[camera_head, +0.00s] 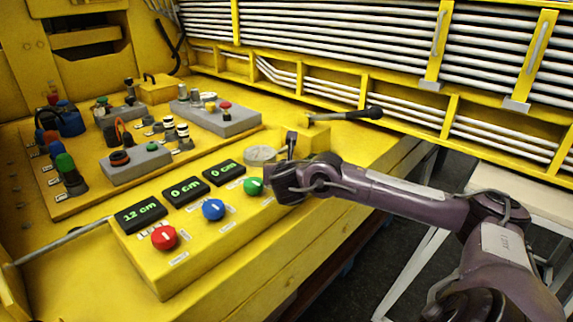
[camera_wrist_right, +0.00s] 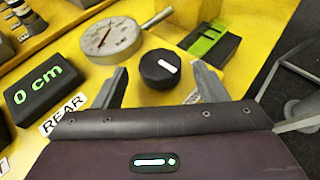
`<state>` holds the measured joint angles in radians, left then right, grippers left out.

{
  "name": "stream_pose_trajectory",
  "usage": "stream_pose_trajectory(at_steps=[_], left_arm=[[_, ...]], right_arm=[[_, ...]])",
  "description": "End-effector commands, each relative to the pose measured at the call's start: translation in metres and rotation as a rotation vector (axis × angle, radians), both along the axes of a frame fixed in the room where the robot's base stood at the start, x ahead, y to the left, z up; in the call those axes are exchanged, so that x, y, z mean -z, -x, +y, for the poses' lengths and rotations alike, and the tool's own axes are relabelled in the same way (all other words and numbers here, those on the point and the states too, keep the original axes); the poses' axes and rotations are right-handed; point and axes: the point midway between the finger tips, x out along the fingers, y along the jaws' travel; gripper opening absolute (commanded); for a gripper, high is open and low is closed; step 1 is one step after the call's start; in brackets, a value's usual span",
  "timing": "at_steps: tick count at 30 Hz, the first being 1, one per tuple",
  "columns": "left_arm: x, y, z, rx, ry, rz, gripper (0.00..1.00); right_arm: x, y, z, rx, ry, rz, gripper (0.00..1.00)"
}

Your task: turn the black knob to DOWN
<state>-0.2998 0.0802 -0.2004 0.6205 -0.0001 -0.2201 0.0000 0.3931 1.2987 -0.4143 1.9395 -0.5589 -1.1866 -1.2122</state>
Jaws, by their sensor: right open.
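The black knob (camera_wrist_right: 160,68) is round with a white pointer line and sits on the yellow panel in the right wrist view. In the head view my right gripper (camera_head: 278,181) is at the panel's right end and hides the knob. No DOWN label is readable. My left gripper is not in view.
A round white gauge (camera_head: 260,155) stands close to the gripper. Red (camera_head: 164,237), blue (camera_head: 213,209) and green (camera_head: 253,187) knobs line the panel below displays reading 12 cm (camera_head: 140,215) and 0 cm. A black-handled lever (camera_head: 345,116) is behind.

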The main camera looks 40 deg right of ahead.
Motion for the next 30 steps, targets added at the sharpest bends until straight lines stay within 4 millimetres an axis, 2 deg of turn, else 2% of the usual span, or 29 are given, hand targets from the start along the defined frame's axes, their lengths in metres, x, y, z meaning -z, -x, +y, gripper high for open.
stream_pose_trajectory(at_steps=[1,6,11,30], left_arm=[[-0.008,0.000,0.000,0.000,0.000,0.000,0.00],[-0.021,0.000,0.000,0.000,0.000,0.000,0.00],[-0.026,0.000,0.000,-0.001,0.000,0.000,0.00],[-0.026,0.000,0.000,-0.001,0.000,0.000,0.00]], right_arm=[[-0.007,0.007,0.007,-0.003,0.002,0.002,0.66],[-0.018,0.026,0.024,-0.003,0.001,0.003,0.66],[-0.022,0.037,0.032,-0.002,0.000,0.002,0.66],[-0.021,0.039,0.034,0.000,0.000,0.000,0.66]])
